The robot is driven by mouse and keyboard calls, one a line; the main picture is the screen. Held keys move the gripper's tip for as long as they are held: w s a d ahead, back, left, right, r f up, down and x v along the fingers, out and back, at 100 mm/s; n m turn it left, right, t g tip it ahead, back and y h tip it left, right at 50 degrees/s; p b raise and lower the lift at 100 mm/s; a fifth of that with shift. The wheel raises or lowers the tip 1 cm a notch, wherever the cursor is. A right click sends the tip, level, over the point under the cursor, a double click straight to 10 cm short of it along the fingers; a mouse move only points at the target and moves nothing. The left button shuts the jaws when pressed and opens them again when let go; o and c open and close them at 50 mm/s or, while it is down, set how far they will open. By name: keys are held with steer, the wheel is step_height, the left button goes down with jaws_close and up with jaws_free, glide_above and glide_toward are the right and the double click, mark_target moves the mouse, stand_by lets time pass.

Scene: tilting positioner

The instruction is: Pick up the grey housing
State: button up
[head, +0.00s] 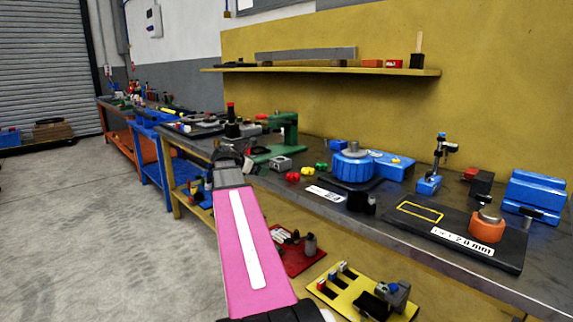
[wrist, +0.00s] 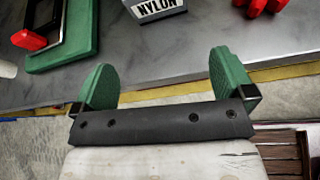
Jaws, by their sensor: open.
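In the wrist view the lower part of a grey block (wrist: 153,18) with a "NYLON" label shows at the top edge; the rest is cut off. My gripper (wrist: 163,85) has its two green fingers wide apart with nothing between them. It is at the bench's front edge, short of the block and not touching it. In the head view my gripper (head: 230,158) is small and partly hidden by my arm.
A blue rotary unit (head: 352,165) is farther right. A yellow wall shelf (head: 320,71) hangs above the bench.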

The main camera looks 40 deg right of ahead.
mark_target(276, 161)
steer(key=shift+n+h, duration=0.4)
steer(key=shift+n, duration=0.1)
steer(key=d+r, duration=0.3)
steer(key=shift+s+d+r, duration=0.1)
steer(key=shift+d, duration=0.4)
steer(key=x, duration=0.5)
steer(key=shift+x, duration=2.7)
steer(key=shift+a, duration=0.1)
steer(key=c, duration=1.6)
steer(key=shift+o, duration=0.2)
